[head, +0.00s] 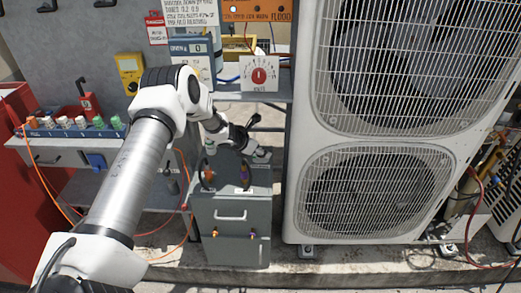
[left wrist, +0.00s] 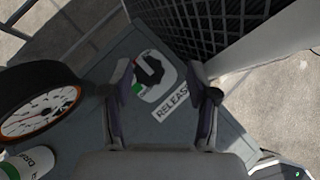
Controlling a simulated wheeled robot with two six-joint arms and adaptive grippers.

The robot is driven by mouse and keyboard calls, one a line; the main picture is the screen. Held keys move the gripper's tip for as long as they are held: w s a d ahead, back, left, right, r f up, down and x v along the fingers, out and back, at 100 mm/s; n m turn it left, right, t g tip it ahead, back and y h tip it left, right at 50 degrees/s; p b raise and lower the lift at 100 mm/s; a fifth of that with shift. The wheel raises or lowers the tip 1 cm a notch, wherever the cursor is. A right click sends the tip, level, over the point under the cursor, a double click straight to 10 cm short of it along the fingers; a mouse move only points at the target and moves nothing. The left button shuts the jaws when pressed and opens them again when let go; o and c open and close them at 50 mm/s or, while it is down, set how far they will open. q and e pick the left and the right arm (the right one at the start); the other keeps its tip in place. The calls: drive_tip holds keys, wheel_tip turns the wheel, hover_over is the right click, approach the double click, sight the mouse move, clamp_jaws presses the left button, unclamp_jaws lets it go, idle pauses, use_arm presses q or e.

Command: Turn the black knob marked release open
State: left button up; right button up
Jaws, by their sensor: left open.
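The black knob (left wrist: 149,70) sits on a pale plate on top of a grey box, with a RELEASE label (left wrist: 172,101) beside it and a green mark at its edge. My left gripper (left wrist: 165,85) is open, with one finger on each side of the knob in the left wrist view; I cannot tell whether the fingers touch it. In the head view my left gripper (head: 243,140) is over the top of the grey box (head: 231,232), and the knob is hard to make out there. My right gripper is not in view.
A round gauge (left wrist: 40,112) stands close to the gripper at left in the left wrist view. A large white condenser unit (head: 372,140) stands right of the box. A dial panel (head: 259,75) is above, and a shelf with several coloured connectors (head: 65,124) is at left.

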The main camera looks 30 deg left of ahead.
use_arm(q)
drive_tip(key=shift+w+a+f, duration=0.25)
drive_tip(key=shift+a+f, duration=0.3)
drive_tip(key=shift+f, duration=0.3)
drive_tip(key=shift+w+f, duration=0.1)
drive_tip(key=shift+d, duration=0.2)
drive_tip(key=c, duration=0.4)
drive_tip(key=shift+r, duration=0.2)
drive_tip(key=c, duration=0.6)
drive_tip(key=shift+a, duration=0.2)
clamp_jaws()
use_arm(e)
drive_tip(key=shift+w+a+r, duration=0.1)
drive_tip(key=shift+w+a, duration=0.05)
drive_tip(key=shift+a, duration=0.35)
use_arm(q)
drive_tip(key=shift+f, duration=0.1)
